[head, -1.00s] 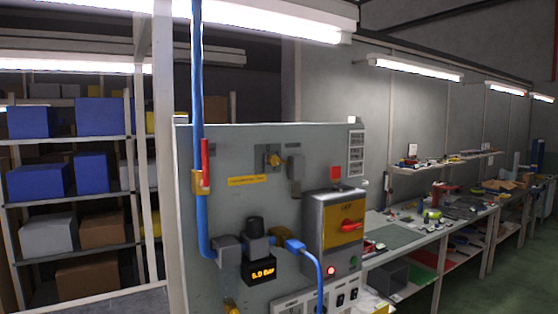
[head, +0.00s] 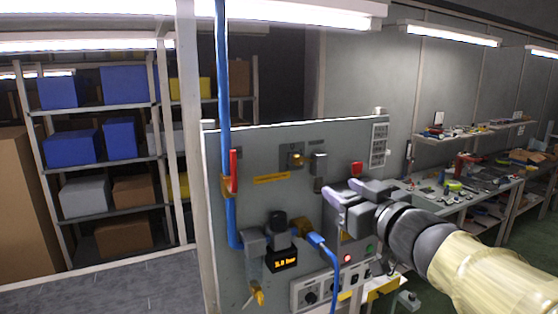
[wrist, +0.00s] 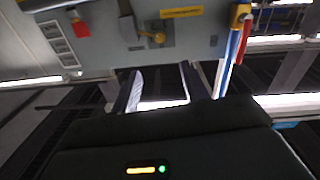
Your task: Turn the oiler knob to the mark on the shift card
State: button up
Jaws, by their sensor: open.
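A grey panel (head: 240,175) carries pneumatic fittings. A black knob (head: 279,221) tops a regulator over an amber display (head: 284,259); I cannot read its digits surely. A dark round knob (head: 311,297) sits on the pale lower plate. I cannot tell which knob is the oiler's. A white card with rows of marks (head: 379,146), possibly the shift card, is at the panel's upper right; its marks are too small to read. It also shows in the wrist view (wrist: 58,45).
A blue hose (head: 223,130) with a red-handled valve (head: 233,172) runs down the panel's left. A red button (head: 357,168) is above my gripper. Shelves with boxes (head: 101,86) stand left. A cluttered workbench (head: 470,200) is at right.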

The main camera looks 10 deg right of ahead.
aim_at(299, 162)
jog(key=shift+w, duration=0.1)
jog(key=p+x, duration=0.4)
jog(key=x, duration=1.3)
jog(key=shift+w+a, duration=0.1)
jog(key=shift+a, duration=0.05)
grip_shut()
